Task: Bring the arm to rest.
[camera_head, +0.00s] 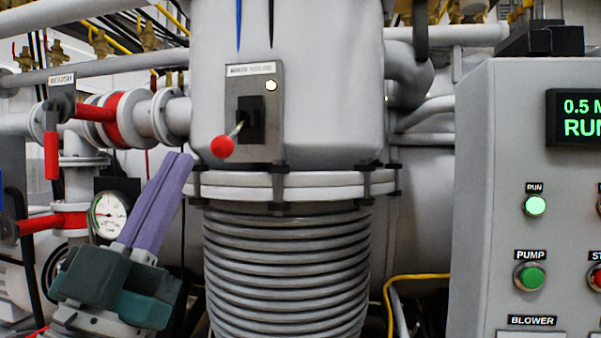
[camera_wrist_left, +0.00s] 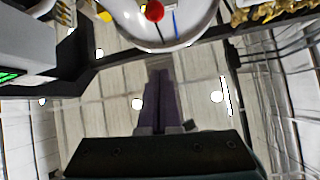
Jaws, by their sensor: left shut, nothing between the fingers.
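My left gripper (camera_head: 180,160) shows at the lower left of the head view. Its two purple fingers are together with nothing between them, and they point up and slightly right. In the picture the fingertips lie left of the ribbed bellows' flange and below the red-knobbed lever (camera_head: 223,146). I cannot tell the exact gap to the flange. My right gripper is in neither view.
A pressure gauge (camera_head: 109,214) and red-handled valves (camera_head: 51,155) are at the left, close to my gripper. The flanged bellows column (camera_head: 285,265) stands in the middle. A grey control panel (camera_head: 480,200) with a lit RUN lamp (camera_head: 535,206) and green PUMP button (camera_head: 530,276) is at the right.

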